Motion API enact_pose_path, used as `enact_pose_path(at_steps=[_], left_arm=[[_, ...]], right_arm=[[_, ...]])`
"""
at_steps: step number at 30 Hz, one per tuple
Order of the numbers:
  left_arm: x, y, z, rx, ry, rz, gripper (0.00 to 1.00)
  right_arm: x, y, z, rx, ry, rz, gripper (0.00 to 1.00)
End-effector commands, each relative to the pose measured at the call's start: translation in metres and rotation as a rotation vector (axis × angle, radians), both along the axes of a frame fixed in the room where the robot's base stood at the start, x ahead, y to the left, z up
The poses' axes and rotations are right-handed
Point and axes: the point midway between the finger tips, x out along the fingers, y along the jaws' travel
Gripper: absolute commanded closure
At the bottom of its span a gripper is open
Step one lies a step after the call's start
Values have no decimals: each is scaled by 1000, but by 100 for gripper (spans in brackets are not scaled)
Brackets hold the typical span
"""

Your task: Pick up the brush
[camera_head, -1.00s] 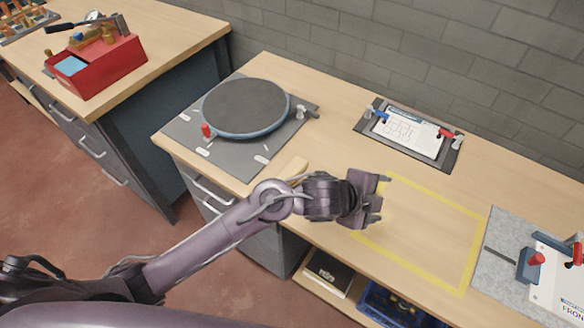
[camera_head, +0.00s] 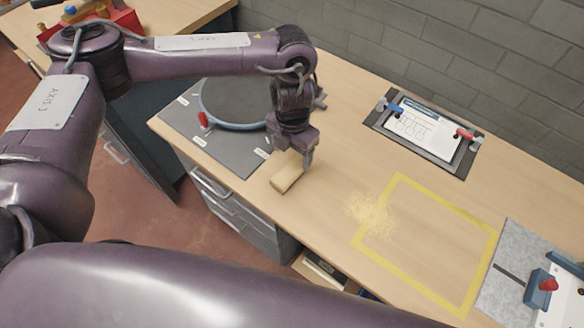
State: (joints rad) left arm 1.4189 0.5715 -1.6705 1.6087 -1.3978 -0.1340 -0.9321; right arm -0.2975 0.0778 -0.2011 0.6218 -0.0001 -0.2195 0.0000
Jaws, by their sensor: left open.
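The brush (camera_head: 287,175) appears as a small light wooden block lying on the workbench near its front edge, just right of the turntable's grey base plate. My left gripper (camera_head: 294,155) points down directly over the brush's far end. It is open, with one finger on the right side of the brush; the other finger is partly hidden. I cannot tell whether the fingers touch the brush. The brush's far end is hidden behind the gripper. My right gripper is not in view.
A round turntable (camera_head: 232,103) stands left of the gripper, partly covered by my arm. A clamp fixture (camera_head: 541,289) is at the right.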

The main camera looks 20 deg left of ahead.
Motion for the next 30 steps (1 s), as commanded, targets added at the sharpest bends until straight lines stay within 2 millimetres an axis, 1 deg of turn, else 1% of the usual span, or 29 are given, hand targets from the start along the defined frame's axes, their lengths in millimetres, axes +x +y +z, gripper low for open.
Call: enact_pose_path(at_steps=[5, 9, 13, 16, 22, 23, 30], left_arm=[[-3, 0, -19, 0, 2, 0, 31], [-7, 2, -39, 0, 2, 0, 31], [-6, 2, -58, -2, 0, 1, 31], [-6, 2, -64, -3, -1, 0, 31], [-6, 2, -65, -3, -2, 0, 31], [-6, 2, -65, -3, -2, 0, 34], [-6, 2, -64, -3, -2, 0, 65]], right_arm=[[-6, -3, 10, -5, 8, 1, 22], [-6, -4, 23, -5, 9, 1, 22], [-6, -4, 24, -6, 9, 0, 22], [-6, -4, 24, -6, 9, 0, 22], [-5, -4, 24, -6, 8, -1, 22], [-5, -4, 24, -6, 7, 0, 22], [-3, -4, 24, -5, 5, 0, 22]])
